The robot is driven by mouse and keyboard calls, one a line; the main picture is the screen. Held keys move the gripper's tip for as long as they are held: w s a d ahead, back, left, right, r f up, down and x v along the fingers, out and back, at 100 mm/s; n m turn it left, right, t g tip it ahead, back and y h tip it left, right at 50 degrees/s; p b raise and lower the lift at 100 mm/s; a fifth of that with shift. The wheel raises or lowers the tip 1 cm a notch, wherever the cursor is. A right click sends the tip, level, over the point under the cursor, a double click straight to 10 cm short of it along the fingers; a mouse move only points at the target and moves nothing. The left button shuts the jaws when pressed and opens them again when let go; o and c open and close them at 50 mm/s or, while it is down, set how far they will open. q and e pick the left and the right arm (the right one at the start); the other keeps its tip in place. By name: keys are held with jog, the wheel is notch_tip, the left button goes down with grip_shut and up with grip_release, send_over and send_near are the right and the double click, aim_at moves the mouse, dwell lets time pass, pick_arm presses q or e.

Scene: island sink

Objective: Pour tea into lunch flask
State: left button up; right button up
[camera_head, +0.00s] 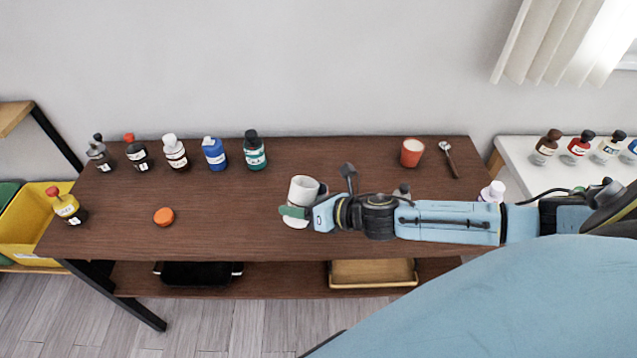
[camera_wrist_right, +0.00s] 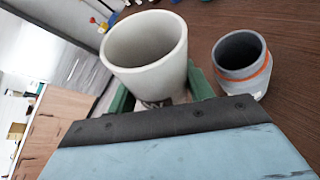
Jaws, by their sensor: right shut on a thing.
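My right gripper (camera_head: 296,212) is shut around a pale white cup (camera_head: 303,187), with its green fingers on the cup's sides. In the right wrist view the cup (camera_wrist_right: 146,47) has its wide mouth up, with a dark marking low on its side; no liquid shows inside. Beside it, to the right and apart, stands a small grey flask (camera_wrist_right: 241,64) with an orange band, upright and open. I cannot make the flask out clearly in the head view. A round orange lid (camera_head: 163,216) lies on the table to the left. My left gripper is not in view.
Several small bottles (camera_head: 175,152) line the back left of the brown table (camera_head: 360,153). An orange cup (camera_head: 412,152) and a spoon (camera_head: 449,158) are at the back right. The middle left is mostly clear.

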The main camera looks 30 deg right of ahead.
aim_at(305, 193)
jog(key=shift+w+d+r+m+y, duration=0.1)
jog(key=shift+d+r+m+y, duration=0.1)
jog(key=shift+r, duration=0.3)
jog(key=shift+w+d+r+m+y, duration=0.1)
jog(key=shift+r+y, duration=0.1)
jog(key=shift+r, duration=0.3)
jog(key=shift+w+d+r+m+y+p, duration=0.15)
jog(key=shift+r+m+p, duration=0.1)
jog(key=shift+r, duration=0.15)
jog(key=shift+s+d+r+m+y+p, duration=0.1)
jog(key=shift+d+r+m+y+p, duration=0.05)
jog(key=shift+r+p, duration=0.15)
jog(key=shift+f+m+b, duration=0.4)
jog(key=shift+f+b, duration=0.3)
jog(key=shift+b, duration=0.4)
jog(key=shift+m+g+y+b, duration=0.3)
jog(key=shift+m+y+b, duration=0.1)
jog(key=shift+m+y, duration=0.1)
jog(key=shift+a+f+m+y+b, duration=0.15)
jog(key=shift+f+m+y+b, duration=0.15)
jog(key=shift+m+y+b, duration=0.55)
jog(key=shift+r+m+b, duration=0.25)
jog(key=shift+b, duration=0.15)
jog(key=shift+r+m, duration=0.3)
jog(key=shift+m, duration=0.1)
jog(key=shift+f+m+y+b, duration=0.25)
jog(key=shift+m+y+b, duration=0.3)
jog(key=shift+m+b, duration=0.2)
